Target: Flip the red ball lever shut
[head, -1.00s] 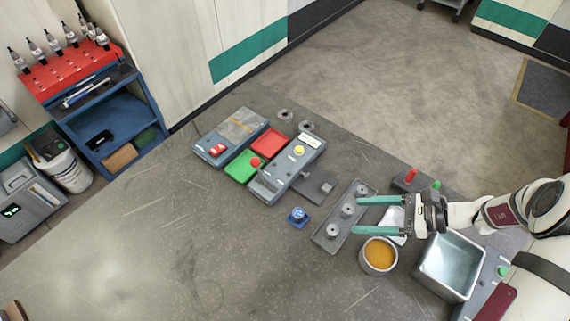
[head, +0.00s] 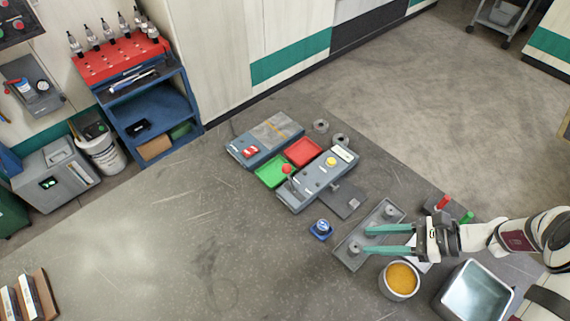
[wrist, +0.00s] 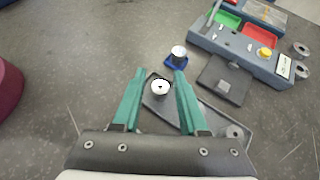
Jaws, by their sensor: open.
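The red ball lever (head: 286,169) stands on the left end of a grey box (head: 318,180) that also has a yellow button. In the head view its stalk rises from the box with the red ball at the top. In the wrist view only the grey stalk (wrist: 213,13) shows at the top edge, with the ball out of frame. My gripper (head: 366,241) is open and empty, over the shallow grey tray (head: 343,260), right of and nearer than the lever box. The wrist view shows its two green fingers (wrist: 160,72) apart, with a round metal piece beyond and between them.
A blue-based knob (head: 321,229) lies between tray and lever box. Green (head: 268,174) and red (head: 305,150) bins and another grey box (head: 262,140) are behind. A cup of orange contents (head: 400,280) and a metal bin (head: 474,292) are near my arm.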

